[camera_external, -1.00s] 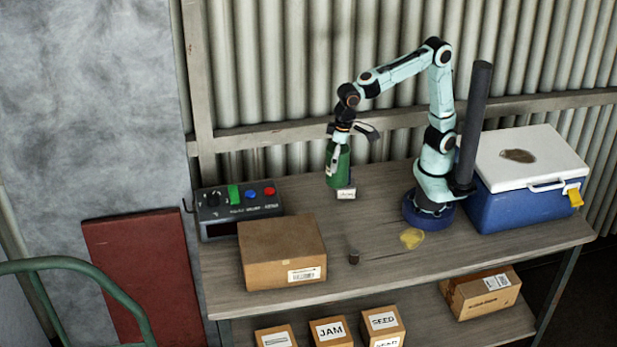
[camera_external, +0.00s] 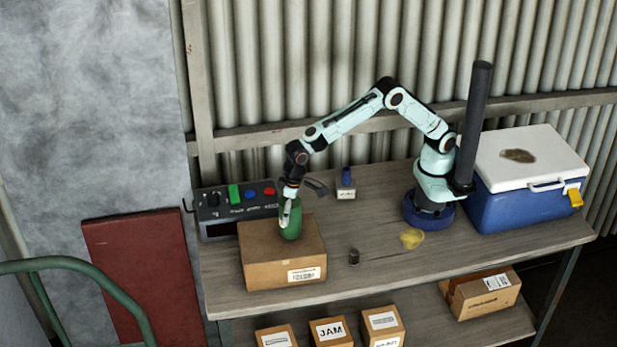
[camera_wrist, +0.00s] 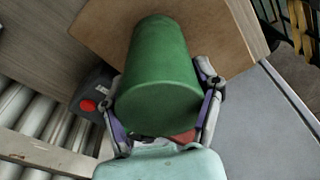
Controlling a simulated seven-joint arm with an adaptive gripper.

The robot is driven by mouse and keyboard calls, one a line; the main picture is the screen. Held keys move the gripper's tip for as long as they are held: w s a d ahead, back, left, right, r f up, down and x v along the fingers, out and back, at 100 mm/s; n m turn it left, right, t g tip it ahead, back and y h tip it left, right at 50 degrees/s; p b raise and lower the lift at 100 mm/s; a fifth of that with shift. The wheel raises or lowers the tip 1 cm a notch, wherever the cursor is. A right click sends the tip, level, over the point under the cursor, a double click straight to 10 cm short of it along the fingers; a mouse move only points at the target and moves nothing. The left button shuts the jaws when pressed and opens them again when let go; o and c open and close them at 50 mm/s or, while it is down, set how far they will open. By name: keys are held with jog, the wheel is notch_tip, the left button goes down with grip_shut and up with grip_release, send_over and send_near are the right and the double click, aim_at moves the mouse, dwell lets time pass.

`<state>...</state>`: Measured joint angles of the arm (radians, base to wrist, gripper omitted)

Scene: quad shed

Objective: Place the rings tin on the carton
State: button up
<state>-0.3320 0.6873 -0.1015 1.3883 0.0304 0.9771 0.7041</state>
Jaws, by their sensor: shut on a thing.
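The green tin (camera_external: 291,224) is in my gripper (camera_external: 289,214), over the top of the brown carton (camera_external: 285,268) at the left of the bench. In the external view its base appears at or very near the carton's top; I cannot tell whether they touch. In the wrist view the tin (camera_wrist: 158,75) fills the middle, with my gripper's fingers (camera_wrist: 160,110) closed on its two sides. The carton (camera_wrist: 225,35) shows behind it. No name is readable on the tin.
A control box (camera_external: 235,202) with coloured buttons stands behind the carton. A small blue-topped bottle (camera_external: 346,181) with a label stands further back. A small dark cylinder (camera_external: 353,257) and a yellow patch (camera_external: 412,238) lie to the right. A blue cooler (camera_external: 515,205) is far right.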

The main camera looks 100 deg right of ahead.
jog(key=shift+f, duration=0.5)
jog(key=shift+f, duration=0.15)
jog(key=o, duration=1.2)
jog(key=shift+o, duration=0.2)
jog(key=r, duration=0.4)
jog(key=s+r, duration=0.1)
jog(key=r, duration=0.7)
jog(key=shift+s+a+r, duration=0.2)
jog(key=shift+a, duration=0.05)
jog(key=s+d+r+n, duration=0.1)
jog(key=s+d+r, duration=0.1)
jog(key=s+d, duration=0.45)
jog(key=s+d+f+n, duration=0.1)
jog(key=s+f+n, duration=0.1)
jog(key=s, duration=1.1)
jog(key=s+d+f+n+g+y, duration=0.1)
jog(key=s+d+f+n, duration=0.1)
jog(key=s, duration=1)
jog(key=shift+s+d+f+n, duration=0.15)
jog(key=shift+s+f+n, duration=0.25)
jog(key=shift+f+n, duration=0.45)
